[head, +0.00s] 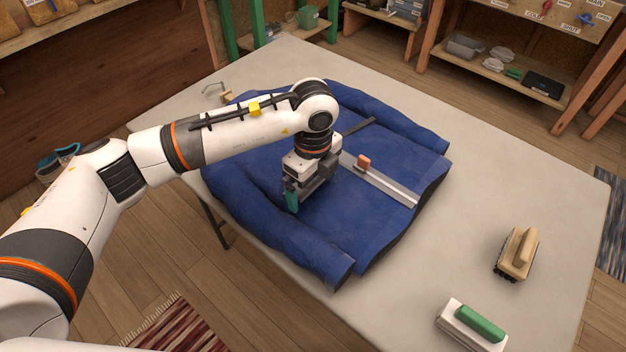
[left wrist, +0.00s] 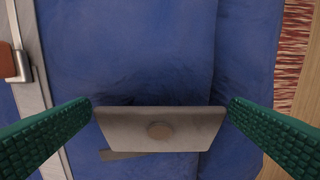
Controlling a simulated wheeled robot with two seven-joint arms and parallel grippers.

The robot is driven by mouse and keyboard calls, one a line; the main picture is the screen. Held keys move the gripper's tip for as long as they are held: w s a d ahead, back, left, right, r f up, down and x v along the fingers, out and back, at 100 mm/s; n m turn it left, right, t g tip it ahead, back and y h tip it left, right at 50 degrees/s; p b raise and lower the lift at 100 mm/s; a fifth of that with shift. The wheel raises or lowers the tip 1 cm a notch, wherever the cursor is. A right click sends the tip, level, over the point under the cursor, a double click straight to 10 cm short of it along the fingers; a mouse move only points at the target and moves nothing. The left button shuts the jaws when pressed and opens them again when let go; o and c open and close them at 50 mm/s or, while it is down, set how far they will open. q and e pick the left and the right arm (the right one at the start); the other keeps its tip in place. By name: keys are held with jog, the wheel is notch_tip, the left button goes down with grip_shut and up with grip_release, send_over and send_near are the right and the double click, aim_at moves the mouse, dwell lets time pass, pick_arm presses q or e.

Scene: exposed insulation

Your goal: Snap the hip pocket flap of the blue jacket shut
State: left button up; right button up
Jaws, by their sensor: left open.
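The blue jacket (head: 390,215) lies spread on the table, its sleeves along the near and far sides. My left gripper (head: 306,196) points down over the jacket's middle, its green fingers apart. In the left wrist view, a grey-beige flap (left wrist: 190,134) with a round snap disc (left wrist: 160,131) shows between the open fingers (left wrist: 161,103), over the blue cloth (left wrist: 130,50). I cannot tell whether the flap touches the cloth beneath. In the head view my gripper hides the flap. My right gripper is not in view.
A metal rail (head: 395,188) with an orange slider (head: 364,162) lies across the jacket, right of my left gripper. A dark strip (head: 357,127) lies behind it. A wooden brush (head: 517,253) and a green-handled block (head: 474,324) stand at the right. The table (head: 480,170) is otherwise mostly clear there.

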pick_arm(q)
jog(key=c, duration=0.9)
jog(key=shift+s+d+f+t+y+b, duration=0.1)
jog(key=shift+d+f+t+y+b, duration=0.1)
jog(key=shift+f+t+y+b, duration=0.3)
jog(key=shift+r, duration=0.25)
jog(key=o, duration=0.9)
notch_tip(320, 180, up, 12)
jog(key=d, duration=0.1)
jog(key=shift+s+b, duration=0.35)
jog(key=shift+s, duration=0.1)
jog(key=shift+d, duration=0.1)
